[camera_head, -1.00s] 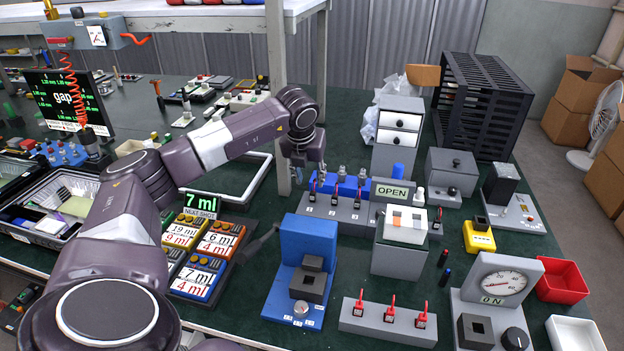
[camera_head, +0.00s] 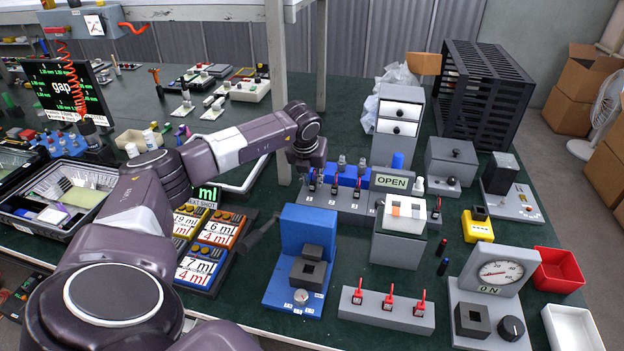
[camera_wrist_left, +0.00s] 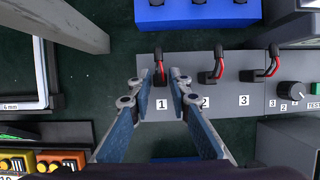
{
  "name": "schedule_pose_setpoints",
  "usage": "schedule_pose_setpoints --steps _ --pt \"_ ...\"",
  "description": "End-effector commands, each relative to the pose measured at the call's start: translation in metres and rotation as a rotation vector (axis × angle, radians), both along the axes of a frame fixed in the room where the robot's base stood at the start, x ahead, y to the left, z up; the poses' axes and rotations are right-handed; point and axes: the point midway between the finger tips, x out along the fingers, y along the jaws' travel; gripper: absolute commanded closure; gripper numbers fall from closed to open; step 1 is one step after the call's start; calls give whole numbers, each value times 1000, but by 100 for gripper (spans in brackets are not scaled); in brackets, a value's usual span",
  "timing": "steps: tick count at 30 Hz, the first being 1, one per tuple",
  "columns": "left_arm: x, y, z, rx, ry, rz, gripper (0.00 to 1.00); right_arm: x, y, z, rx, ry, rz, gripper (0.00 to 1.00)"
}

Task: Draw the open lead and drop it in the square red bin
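A grey block (camera_head: 345,204) bears a row of red-and-black leads; the wrist view labels their places 1, 2 and 3. Lead 1 (camera_wrist_left: 158,66), lead 2 (camera_wrist_left: 216,64) and lead 3 (camera_wrist_left: 270,64) stand in the row. A sign (camera_head: 391,182) at the block's right end reads OPEN. My left gripper (camera_wrist_left: 159,80) is open above the block, with its fingertips either side of lead 1; I cannot tell if they touch it. In the head view it hangs over the row's left end (camera_head: 306,168). The square red bin (camera_head: 558,272) is at the far right. My right gripper is not in view.
A selector knob (camera_wrist_left: 291,89) with a TEST mark is right of lead 3. A blue block (camera_head: 352,176) stands behind the row. A front grey strip (camera_head: 386,312) holds red pieces. A gauge (camera_head: 500,272) and a white bin (camera_head: 574,329) are near the red bin.

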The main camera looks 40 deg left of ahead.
Motion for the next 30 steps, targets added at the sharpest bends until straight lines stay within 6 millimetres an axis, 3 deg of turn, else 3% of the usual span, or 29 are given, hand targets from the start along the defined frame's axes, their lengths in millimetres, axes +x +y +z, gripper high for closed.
schedule_pose_setpoints --steps 4,30 --pt "0 0 0 0 0 0 100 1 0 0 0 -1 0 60" --pt "0 0 20 0 -1 0 100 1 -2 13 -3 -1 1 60"
